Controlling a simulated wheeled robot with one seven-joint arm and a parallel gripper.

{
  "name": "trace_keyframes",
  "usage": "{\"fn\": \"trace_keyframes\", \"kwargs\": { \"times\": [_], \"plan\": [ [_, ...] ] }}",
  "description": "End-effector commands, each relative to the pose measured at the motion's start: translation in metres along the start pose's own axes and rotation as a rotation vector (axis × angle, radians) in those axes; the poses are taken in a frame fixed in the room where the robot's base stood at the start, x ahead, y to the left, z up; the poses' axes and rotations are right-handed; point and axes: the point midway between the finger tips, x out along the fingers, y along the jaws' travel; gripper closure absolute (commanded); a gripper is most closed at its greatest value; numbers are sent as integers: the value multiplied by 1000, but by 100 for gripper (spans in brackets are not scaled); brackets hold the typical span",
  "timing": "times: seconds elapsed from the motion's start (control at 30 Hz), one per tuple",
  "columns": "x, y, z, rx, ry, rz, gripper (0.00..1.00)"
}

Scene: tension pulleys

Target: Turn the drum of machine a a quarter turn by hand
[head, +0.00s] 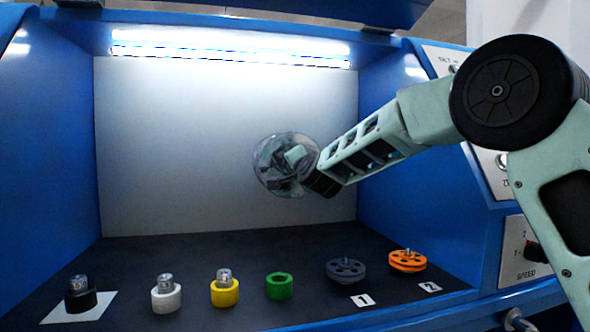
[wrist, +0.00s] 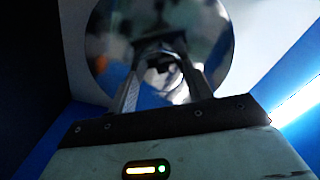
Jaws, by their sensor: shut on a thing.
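The drum (head: 267,152) is a shiny, mirror-like round thing in front of the pale back panel, inside the blue machine housing. In the wrist view the drum (wrist: 212,28) fills the upper middle as a glossy disc. My gripper (head: 298,160) reaches it from the right at the end of my arm. In the wrist view my gripper (wrist: 160,52) has its two fingers closed in at the middle of the disc, shut on the drum. The exact spot of contact is dark and partly hidden by the fingers.
On the dark floor stand black (head: 80,298), white (head: 166,298), yellow (head: 224,292) and green (head: 279,287) rollers. A grey pulley (head: 346,270) and an orange pulley (head: 407,261) lie right, by labels 1 and 2. A speed knob (head: 533,249) is far right.

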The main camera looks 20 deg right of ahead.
Motion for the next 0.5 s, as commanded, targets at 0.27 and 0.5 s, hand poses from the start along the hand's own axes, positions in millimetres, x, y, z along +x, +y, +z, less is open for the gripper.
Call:
{"fn": "trace_keyframes", "kwargs": {
  "times": [0.27, 0.5],
  "plan": [
    [0, 1, 1, -1, -2, 3, 44],
    [0, 1, 0, -1, -1, 2, 28]
  ]
}}
